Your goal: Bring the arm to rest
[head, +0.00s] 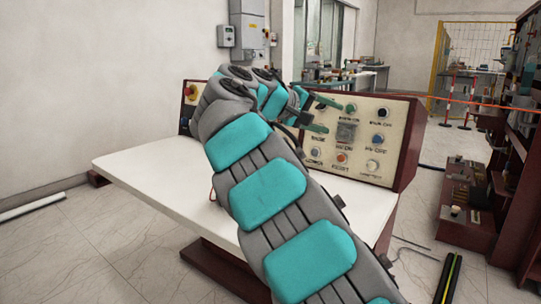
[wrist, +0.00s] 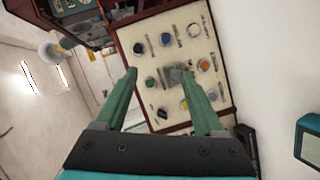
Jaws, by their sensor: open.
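My arm reaches from the lower right of the head view up over a white table, with teal pads on its grey links. My gripper (head: 318,114) is at its end, in front of the control panel (head: 375,112). In the wrist view my gripper (wrist: 158,88) shows two green fingers spread apart, with nothing between them but the view of the panel (wrist: 180,50). The fingers point at the panel's knobs and buttons. Whether a fingertip touches the panel I cannot tell.
The white table (head: 145,165) has a clear top on its left part. A dark red rack (head: 520,110) stands at the right, with a low dark red unit (head: 468,195) on the floor. A yellow mesh fence (head: 470,60) is at the back.

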